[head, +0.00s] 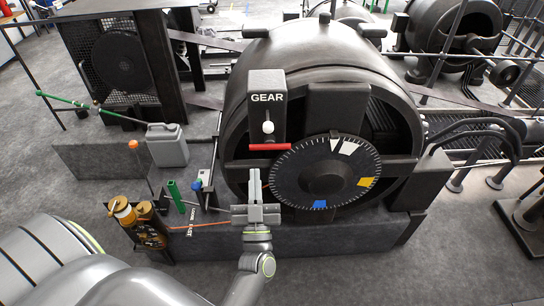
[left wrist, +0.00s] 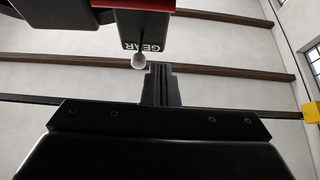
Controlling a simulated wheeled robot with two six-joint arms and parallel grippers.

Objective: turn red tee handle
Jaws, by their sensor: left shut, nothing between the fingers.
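The red tee handle (head: 270,147) is a horizontal red bar low on the front of the dark box marked GEAR (head: 266,82), on the big round machine. A white knob (head: 267,127) sits just above it. My left gripper (head: 255,180) is shut and empty, pointing up, below the bar and apart from it in the head view. In the left wrist view a red part (left wrist: 148,4) shows at the top edge, with the GEAR box (left wrist: 141,30) and white knob (left wrist: 138,61) near my shut fingers (left wrist: 161,84). My right gripper is not in view.
A dial disc (head: 325,180) with white, yellow and blue marks stands right of my gripper. A grey jerrycan (head: 167,146), a green handle (head: 175,196) and brown bottles (head: 141,224) are at the left. Dark arms of the machine frame lie close behind.

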